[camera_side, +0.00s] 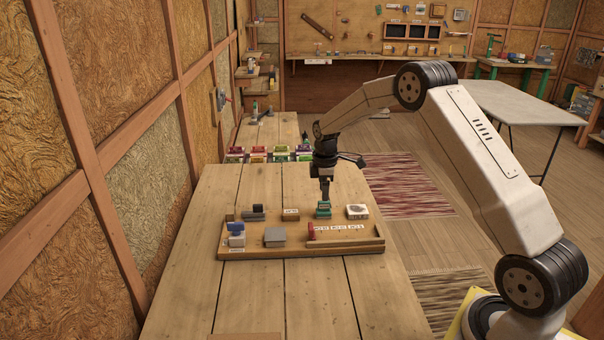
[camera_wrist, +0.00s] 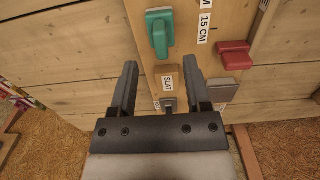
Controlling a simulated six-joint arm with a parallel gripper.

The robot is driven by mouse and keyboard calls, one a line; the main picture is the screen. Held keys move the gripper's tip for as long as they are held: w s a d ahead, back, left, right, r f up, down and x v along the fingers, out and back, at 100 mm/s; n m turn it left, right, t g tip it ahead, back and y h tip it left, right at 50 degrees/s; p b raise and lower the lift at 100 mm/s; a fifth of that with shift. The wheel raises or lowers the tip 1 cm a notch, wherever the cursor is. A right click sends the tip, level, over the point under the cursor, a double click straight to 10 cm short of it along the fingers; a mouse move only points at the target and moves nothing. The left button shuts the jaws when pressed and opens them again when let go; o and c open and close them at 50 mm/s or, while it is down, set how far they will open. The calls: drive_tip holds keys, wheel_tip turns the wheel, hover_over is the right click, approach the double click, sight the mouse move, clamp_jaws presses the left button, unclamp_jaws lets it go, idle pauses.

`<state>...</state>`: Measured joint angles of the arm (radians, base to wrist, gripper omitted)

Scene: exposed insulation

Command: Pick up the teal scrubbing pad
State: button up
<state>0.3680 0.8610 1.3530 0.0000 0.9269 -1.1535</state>
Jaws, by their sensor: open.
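The teal scrubbing pad (camera_side: 323,209) lies on the wooden tray (camera_side: 280,255), towards its back edge. In the wrist view the teal pad (camera_wrist: 159,32) shows a raised handle-like part and lies beyond my fingertips, near the top of the picture. My gripper (camera_side: 325,197) points down just above the pad in the side view. In the wrist view my gripper (camera_wrist: 160,72) has its two fingers spread wide, with nothing held between them. A small wooden block marked "SLIT" (camera_wrist: 168,78) shows between the fingers, below them on the tray.
A red block (camera_wrist: 235,55) and a grey block (camera_wrist: 221,91) lie to the right in the wrist view. In the side view a white-topped block (camera_side: 357,211), a blue item (camera_side: 236,227) and a grey block (camera_side: 275,237) share the tray. The bench front (camera_side: 300,300) is mostly clear.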

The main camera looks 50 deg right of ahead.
sight(324, 203)
drive_tip(key=shift+s+f, duration=0.1)
drive_tip(key=shift+f, duration=2.45)
clamp_jaws()
